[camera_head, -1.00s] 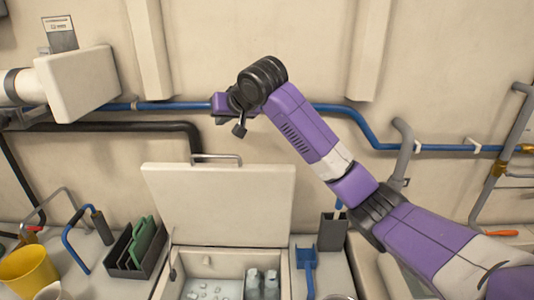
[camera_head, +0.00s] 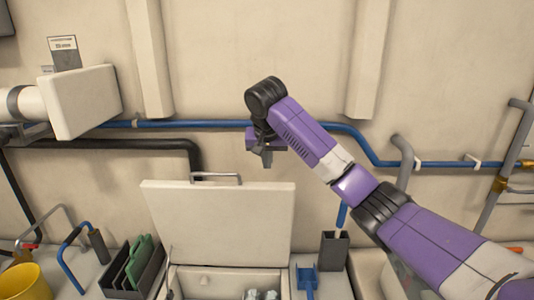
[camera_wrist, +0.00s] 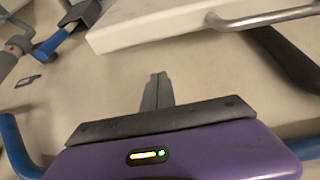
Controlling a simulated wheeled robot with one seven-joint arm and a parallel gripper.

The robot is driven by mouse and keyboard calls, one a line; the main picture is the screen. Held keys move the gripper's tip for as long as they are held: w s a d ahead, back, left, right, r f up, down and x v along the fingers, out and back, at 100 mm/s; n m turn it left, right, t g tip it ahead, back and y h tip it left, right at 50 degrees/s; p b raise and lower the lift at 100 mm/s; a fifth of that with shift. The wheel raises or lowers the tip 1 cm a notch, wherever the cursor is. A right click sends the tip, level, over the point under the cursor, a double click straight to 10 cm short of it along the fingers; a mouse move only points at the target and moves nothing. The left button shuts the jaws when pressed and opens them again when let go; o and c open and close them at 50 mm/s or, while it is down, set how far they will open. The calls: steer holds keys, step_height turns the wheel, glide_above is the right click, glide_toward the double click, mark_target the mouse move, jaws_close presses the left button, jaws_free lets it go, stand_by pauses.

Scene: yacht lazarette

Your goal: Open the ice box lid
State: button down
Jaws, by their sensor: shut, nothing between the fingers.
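The ice box lid (camera_head: 218,222) is a cream panel standing raised, close to upright, at the back of the ice box (camera_head: 228,281). A metal bar handle (camera_head: 216,178) is on its top edge. The lid's edge (camera_wrist: 150,22) and handle (camera_wrist: 262,18) also show in the wrist view. My gripper (camera_head: 265,158) is above and right of the handle, apart from the lid. Its fingers (camera_wrist: 157,90) are together and empty in the wrist view. Part of the box inside shows, with grey items (camera_head: 262,295) at the bottom edge.
A blue pipe (camera_head: 190,124) and a black pipe (camera_head: 110,144) run along the wall behind. Left of the box are a rack with green boards (camera_head: 135,265) and a yellow bucket (camera_head: 24,283). Right of it are a grey holder (camera_head: 334,250) and a blue item (camera_head: 306,276).

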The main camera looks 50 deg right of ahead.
steer(key=shift+s+a+f+p, duration=0.45)
steer(key=shift+a+f, duration=0.2)
steer(key=shift+s+a+f+p, duration=0.4)
steer(key=shift+s+a+f, duration=0.05)
steer(key=shift+a+f, duration=0.15)
